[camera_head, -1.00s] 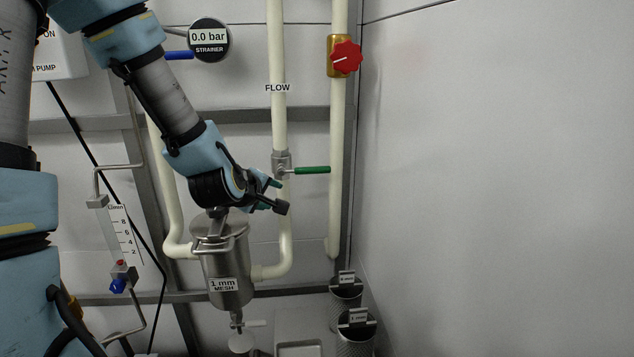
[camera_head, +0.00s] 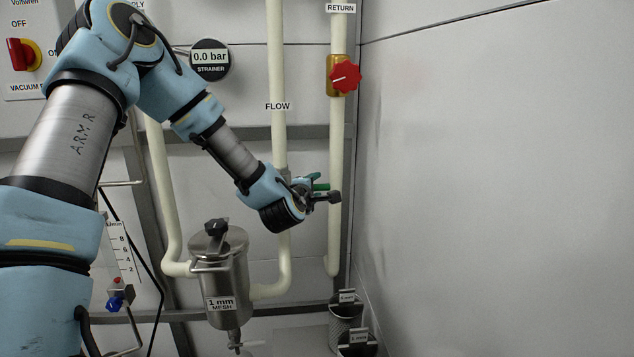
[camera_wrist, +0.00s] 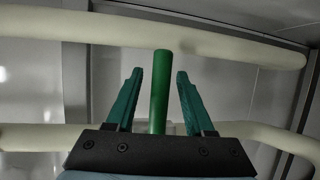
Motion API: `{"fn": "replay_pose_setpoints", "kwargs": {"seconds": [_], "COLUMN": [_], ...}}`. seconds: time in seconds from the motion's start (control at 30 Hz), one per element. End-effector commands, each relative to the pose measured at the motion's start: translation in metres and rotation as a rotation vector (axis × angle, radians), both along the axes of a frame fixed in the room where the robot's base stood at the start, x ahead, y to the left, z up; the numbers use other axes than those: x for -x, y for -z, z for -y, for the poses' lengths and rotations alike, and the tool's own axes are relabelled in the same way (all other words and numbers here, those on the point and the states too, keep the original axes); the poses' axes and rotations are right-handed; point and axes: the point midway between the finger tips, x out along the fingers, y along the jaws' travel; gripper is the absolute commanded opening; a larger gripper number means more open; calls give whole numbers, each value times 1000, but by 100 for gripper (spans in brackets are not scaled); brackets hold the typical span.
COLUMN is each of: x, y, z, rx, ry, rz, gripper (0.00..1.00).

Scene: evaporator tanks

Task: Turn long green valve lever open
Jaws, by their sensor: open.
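The long green valve lever (camera_wrist: 160,88) stands between the two fingers of my gripper (camera_wrist: 158,78) in the wrist view. My gripper is open, with a visible gap on each side of the lever. In the head view only a short piece of the green lever (camera_head: 321,187) shows beside my gripper (camera_head: 326,186), pointing right from the FLOW pipe (camera_head: 277,70). My wrist and gripper hide the rest of the lever and most of the valve body.
The RETURN pipe (camera_head: 337,130) with a red knob (camera_head: 345,77) runs just right of my gripper. A steel strainer pot (camera_head: 222,275) stands below left. A pressure gauge (camera_head: 210,60) is above left. Mesh baskets (camera_head: 345,308) sit low, near the right wall (camera_head: 500,180).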

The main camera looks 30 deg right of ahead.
Motion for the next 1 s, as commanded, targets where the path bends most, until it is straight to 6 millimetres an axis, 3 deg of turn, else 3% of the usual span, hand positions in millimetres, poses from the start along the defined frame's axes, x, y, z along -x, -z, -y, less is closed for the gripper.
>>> {"fn": "replay_pose_setpoints", "kwargs": {"seconds": [0.47,0.93,1.0], "x": [-11,-11,-11], "y": [3,3,3], "z": [10,10,10], "rx": [-1,-1,-1], "ry": [-1,0,0], "rz": [1,0,0], "gripper": [53,0,0]}}
